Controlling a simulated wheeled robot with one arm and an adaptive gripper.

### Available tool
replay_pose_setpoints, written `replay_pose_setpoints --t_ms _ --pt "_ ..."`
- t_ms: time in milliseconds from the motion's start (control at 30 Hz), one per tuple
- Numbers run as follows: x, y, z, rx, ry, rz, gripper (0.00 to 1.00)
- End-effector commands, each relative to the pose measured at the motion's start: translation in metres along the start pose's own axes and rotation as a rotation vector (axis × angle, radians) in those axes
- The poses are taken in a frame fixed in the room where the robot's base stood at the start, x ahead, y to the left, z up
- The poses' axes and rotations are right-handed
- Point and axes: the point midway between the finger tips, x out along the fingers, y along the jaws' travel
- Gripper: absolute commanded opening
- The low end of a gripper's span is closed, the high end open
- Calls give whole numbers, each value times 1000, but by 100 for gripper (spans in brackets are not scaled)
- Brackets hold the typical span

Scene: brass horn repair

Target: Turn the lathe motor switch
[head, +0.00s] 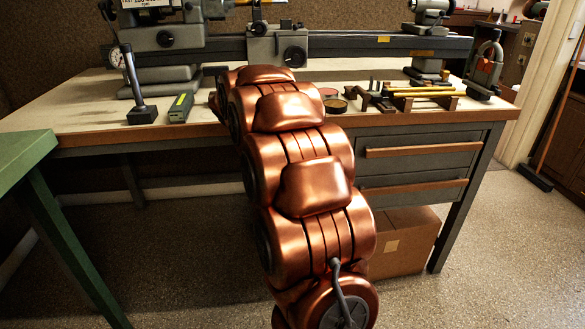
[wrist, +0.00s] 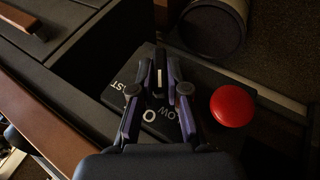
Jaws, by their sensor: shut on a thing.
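In the wrist view, the lathe motor switch is a dark knob (wrist: 158,80) with a white pointer line, on a black panel (wrist: 203,77) with white lettering. I can read "AST" at the left, "OW" at the right and an "O" at the near side. The pointer line runs up the picture, away from the "O". My gripper (wrist: 160,72) is shut on the knob, with a finger on each side. A red round button (wrist: 231,105) sits to the right of the knob. In the head view, my own arm hides the gripper and the switch.
The lathe (head: 350,46) spans the back of the workbench (head: 85,104). A dial gauge stand (head: 139,112), a green-and-grey box (head: 181,107) and several hand tools lie on the bench. A green table (head: 22,150) stands at the left. A cardboard box (head: 405,240) is under the drawers.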

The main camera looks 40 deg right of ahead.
Motion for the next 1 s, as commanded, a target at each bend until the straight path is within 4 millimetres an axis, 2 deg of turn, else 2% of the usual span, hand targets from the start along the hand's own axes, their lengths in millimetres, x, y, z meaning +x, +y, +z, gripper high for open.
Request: replay_pose_setpoints --t_ms 400,967,1000 --pt "1 -2 1 -52 -3 128 0" --pt "0 -2 1 -59 -4 145 0" --pt "0 -2 1 -59 -4 145 18"
